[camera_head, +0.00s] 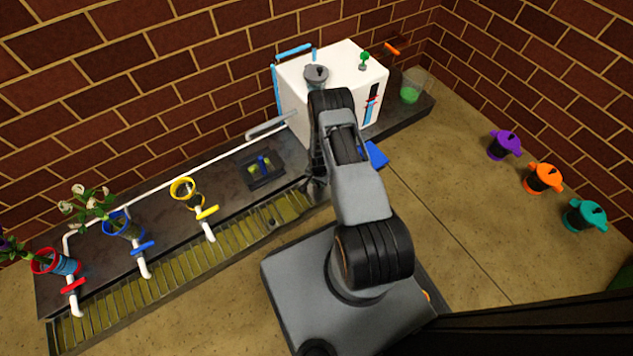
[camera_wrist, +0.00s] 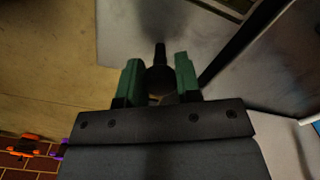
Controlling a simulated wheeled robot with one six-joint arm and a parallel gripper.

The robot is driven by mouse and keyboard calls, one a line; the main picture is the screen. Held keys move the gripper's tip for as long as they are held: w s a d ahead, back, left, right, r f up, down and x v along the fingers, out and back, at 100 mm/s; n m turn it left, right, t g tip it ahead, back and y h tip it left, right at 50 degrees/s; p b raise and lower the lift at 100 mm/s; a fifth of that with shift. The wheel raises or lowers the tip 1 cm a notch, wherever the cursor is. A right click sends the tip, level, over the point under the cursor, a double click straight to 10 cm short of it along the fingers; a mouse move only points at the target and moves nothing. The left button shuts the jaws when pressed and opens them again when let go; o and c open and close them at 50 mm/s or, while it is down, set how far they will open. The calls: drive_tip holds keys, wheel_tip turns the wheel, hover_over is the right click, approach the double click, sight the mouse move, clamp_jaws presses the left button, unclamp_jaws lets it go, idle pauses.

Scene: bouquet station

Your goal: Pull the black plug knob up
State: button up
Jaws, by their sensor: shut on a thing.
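In the wrist view, a black round knob (camera_wrist: 160,80) with a short dark stem sits between the green fingertips of my gripper (camera_wrist: 159,78). My gripper is shut on this knob, with a finger against each side. In the head view, my gripper (camera_head: 312,186) points down at the right end of the drain channel (camera_head: 240,233), close to the white tank (camera_head: 292,103). The knob is hidden there behind my arm and gripper. I cannot tell whether the knob is raised or seated.
Red, blue and yellow taps (camera_head: 207,213) stand along the dark counter (camera_head: 150,232) at left, with flowers in vases. A black tray (camera_head: 262,177) is left of my gripper. A green-filled glass (camera_head: 411,92) stands right of the tank. Purple, orange and teal pots (camera_head: 585,216) are far right.

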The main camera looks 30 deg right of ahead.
drive_tip(key=shift+s+r, duration=0.1)
drive_tip(key=shift+r, duration=0.1)
drive_tip(key=shift+r+p, duration=1.1)
drive_tip(key=shift+r, duration=0.3)
drive_tip(key=o, duration=0.8)
drive_tip(key=shift+f, duration=0.1)
wheel_tip(320, 180, up, 9)
drive_tip(key=p, duration=0.6)
